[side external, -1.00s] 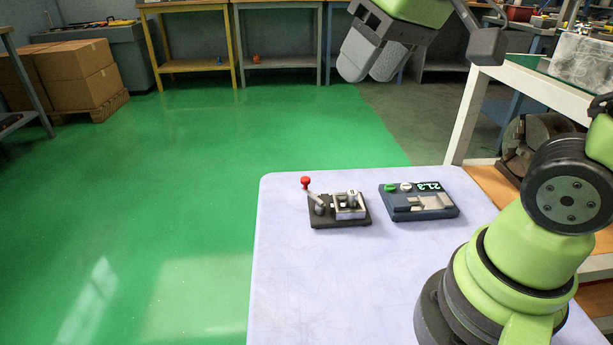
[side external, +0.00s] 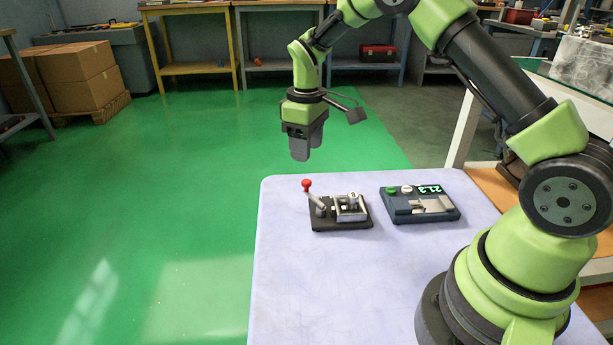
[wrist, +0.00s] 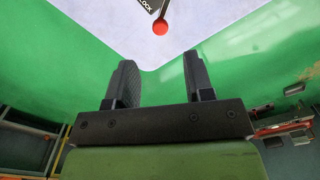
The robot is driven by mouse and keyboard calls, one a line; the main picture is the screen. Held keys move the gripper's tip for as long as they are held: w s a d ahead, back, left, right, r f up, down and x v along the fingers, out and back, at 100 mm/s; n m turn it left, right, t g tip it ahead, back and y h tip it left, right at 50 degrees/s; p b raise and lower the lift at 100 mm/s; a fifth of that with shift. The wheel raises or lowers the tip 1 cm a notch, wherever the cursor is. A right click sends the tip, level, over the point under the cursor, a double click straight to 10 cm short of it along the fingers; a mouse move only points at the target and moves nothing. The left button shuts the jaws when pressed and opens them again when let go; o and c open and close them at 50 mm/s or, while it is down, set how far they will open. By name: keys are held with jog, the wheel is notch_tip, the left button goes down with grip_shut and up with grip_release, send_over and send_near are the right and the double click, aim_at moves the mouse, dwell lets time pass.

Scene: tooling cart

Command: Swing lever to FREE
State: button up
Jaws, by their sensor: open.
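The lever (side external: 314,197) has a red ball knob and leans up and to the left from a dark clamp fixture (side external: 340,225) on the cart top. The red knob also shows in the wrist view (wrist: 160,27), beyond my fingertips, with part of a dark plate lettered "OCK" beside it. My gripper (side external: 303,152) hangs pointing down above and behind the knob, apart from it. In the wrist view its two fingers (wrist: 159,82) are spread, with nothing between them. The rest of the fixture is out of the wrist view.
A dark blue device (side external: 420,208) with a green button and a lit display stands right of the fixture. The pale cart top (side external: 320,290) is clear in front. Its far edge lies just behind the fixture, with green floor (side external: 150,200) beyond.

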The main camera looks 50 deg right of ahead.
aim_at(306, 181)
notch_tip(306, 181, down, 8)
jog(key=shift+r, duration=0.15)
grip_shut()
